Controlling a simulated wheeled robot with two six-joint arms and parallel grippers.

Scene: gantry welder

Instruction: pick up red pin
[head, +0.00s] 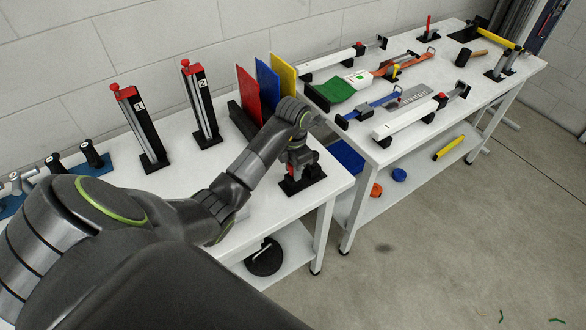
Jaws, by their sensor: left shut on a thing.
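My left gripper (301,170) points down over a small black stand (314,184) near the right end of the near table. It is shut on the red pin (290,168), of which only small red bits show beside the fingers. The gripper hides most of the pin, so I cannot tell whether it still sits in the stand. Another upright red rod (429,24) stands in a black base on the far table. My right gripper is not in view.
Red, blue and yellow panels (268,82) stand in a black rack close behind my left arm. Two black towers with red knobs, marked 1 (143,128) and 2 (202,105), stand to the left. The far table (345,138) holds clamps and tools.

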